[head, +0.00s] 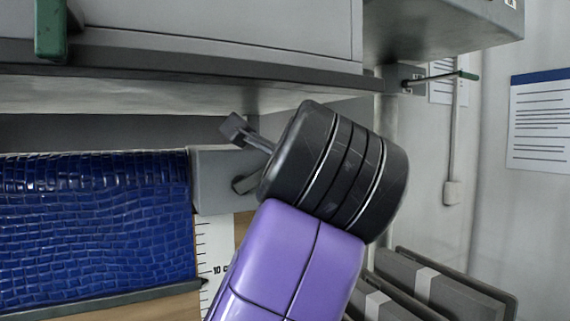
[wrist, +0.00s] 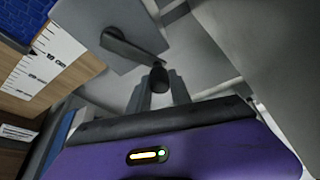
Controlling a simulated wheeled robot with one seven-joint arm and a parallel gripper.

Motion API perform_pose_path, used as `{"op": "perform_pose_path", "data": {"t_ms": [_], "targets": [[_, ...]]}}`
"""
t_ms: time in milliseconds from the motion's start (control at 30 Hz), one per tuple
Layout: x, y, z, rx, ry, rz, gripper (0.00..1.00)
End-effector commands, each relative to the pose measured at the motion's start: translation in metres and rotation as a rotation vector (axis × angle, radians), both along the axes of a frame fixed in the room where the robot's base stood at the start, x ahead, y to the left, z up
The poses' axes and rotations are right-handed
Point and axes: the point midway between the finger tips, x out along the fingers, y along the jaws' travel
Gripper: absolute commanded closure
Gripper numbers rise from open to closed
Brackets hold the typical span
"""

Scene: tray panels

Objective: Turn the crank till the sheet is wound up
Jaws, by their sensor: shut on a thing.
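The blue sheet (head: 95,225), with a scaly pattern, hangs at the left of the head view with a grey bar (head: 110,300) along its lower edge. A corner of it shows in the wrist view (wrist: 32,22). The crank arm (wrist: 130,46) slants from its pivot on the grey end box (head: 215,180) to a dark knob (wrist: 158,78). In the head view my wrist hides most of the crank (head: 243,183). My gripper (wrist: 160,92) is shut on the knob, one finger at each side. One dark finger shows in the head view (head: 235,128).
A white scale (head: 214,255) marked 10 stands beside the sheet. A grey shelf (head: 200,65) overhangs the crank closely. Grey cases (head: 430,290) lie at the lower right.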

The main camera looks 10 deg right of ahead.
Motion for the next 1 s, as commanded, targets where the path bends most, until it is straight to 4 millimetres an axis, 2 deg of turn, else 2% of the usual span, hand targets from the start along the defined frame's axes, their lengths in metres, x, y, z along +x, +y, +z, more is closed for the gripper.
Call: {"op": "perform_pose_path", "data": {"t_ms": [300,733,767,833,867,1000], "targets": [[0.0009,-0.0040,-0.0060,0.076,0.025,-0.004,1.00],[0.0010,-0.0041,-0.0067,0.081,0.028,-0.004,1.00],[0.0010,-0.0042,-0.0067,0.081,0.028,-0.004,0.71],[0.0010,-0.0041,-0.0066,0.081,0.028,-0.004,0.57],[0.0009,-0.0040,-0.0065,0.081,0.028,-0.004,0.53],[0.0009,-0.0033,-0.0062,0.080,0.028,-0.002,0.53]]}}
